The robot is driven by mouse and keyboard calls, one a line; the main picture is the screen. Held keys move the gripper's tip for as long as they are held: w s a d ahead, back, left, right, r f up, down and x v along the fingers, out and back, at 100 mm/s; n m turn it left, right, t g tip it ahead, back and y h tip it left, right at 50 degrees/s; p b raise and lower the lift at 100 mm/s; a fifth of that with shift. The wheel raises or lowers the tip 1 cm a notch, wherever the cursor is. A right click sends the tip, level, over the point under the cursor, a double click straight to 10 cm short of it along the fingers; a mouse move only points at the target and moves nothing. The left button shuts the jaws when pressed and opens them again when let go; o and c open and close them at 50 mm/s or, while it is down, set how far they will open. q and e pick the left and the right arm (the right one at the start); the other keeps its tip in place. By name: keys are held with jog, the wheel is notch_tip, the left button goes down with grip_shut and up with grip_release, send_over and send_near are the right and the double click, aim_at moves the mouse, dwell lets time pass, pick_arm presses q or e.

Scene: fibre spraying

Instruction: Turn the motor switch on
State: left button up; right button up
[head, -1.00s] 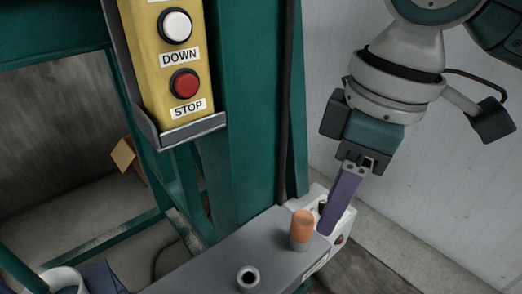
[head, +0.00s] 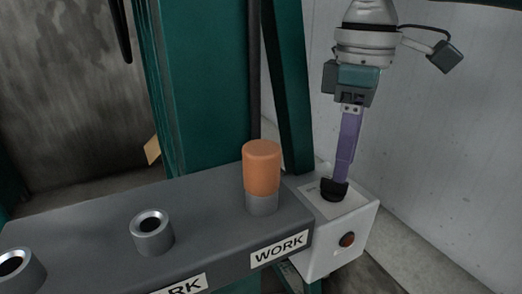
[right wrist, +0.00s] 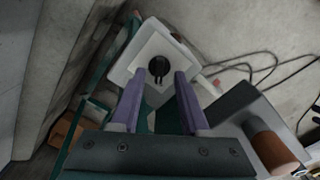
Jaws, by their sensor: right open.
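The motor switch is a black knob (head: 333,190) on top of a white box (head: 352,218). In the right wrist view the knob (right wrist: 158,66) sits on a pale square plate, with a slot-like dark mark across it. My right gripper (head: 343,178) points down at the knob, its purple fingers at or just above it. In the right wrist view the right gripper (right wrist: 160,74) is open, with the knob centred between and slightly beyond its fingertips. I cannot tell whether the fingers touch it. My left gripper is in neither view.
A grey bench (head: 200,225) with WORK labels stands left of the box. An orange-capped cylinder (head: 262,170) and grey sockets (head: 152,235) are on it. A red-brown button (head: 347,240) is on the box's front. A green post (head: 205,90) rises behind; a pale wall (head: 450,120) is right.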

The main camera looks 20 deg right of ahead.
aim_at(334, 187)
jog(key=shift+f, duration=1.7)
jog(key=shift+c, duration=0.2)
grip_shut()
